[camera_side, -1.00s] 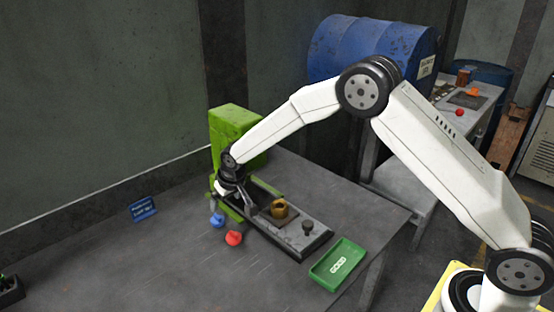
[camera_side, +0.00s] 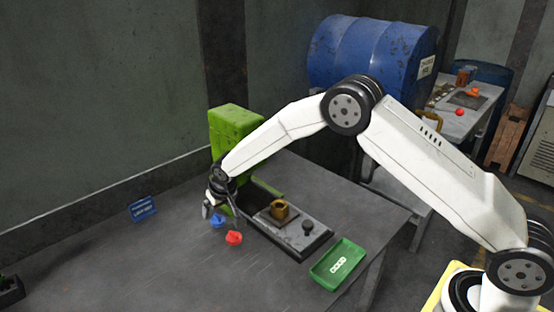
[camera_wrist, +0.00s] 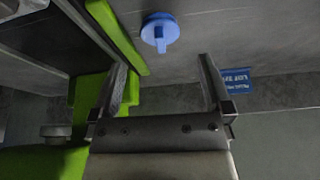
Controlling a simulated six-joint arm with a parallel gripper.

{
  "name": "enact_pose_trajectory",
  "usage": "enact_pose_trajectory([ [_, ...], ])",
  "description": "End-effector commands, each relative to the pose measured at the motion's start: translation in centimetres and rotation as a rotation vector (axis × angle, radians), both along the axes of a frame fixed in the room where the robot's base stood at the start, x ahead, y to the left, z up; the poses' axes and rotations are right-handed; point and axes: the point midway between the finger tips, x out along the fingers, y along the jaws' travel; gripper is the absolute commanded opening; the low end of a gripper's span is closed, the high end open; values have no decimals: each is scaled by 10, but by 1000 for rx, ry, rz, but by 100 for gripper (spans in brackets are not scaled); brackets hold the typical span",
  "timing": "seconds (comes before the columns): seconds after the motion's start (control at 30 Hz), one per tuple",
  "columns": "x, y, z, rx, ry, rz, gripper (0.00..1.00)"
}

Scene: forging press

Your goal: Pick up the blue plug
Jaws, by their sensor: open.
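The blue plug (camera_side: 217,221) lies on the dark table beside the green press, just left of and behind a red plug (camera_side: 234,238). In the wrist view the blue plug (camera_wrist: 160,30) shows a round base with a raised bar, near the top of the picture and beyond the fingertips. My gripper (camera_side: 215,212) is above and close to the blue plug in the side view. In the wrist view my gripper (camera_wrist: 161,62) has its two fingers spread wide with nothing between them.
The green press (camera_side: 234,130) stands right behind my gripper. Its dark base carries a brass-coloured part (camera_side: 280,210) and a black knob (camera_side: 308,228). A green tray (camera_side: 338,262) lies at the table's right edge. A blue sign (camera_side: 143,208) is at the left.

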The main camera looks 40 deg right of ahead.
Motion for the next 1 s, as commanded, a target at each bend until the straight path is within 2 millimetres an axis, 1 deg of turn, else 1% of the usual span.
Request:
enact_pose_trajectory([
  [0.17, 1, 0, -2, 0, 0, 0, 100],
  [0.27, 2, 0, -6, 0, 0, 0, 100],
  [0.53, 8, 1, -32, 0, 0, 0, 100],
  [0.7, 14, 1, -44, 1, -1, 0, 100],
  [0.83, 16, 0, -49, 1, -2, 0, 100],
  [1.0, 17, 0, -49, 1, -2, 0, 100],
])
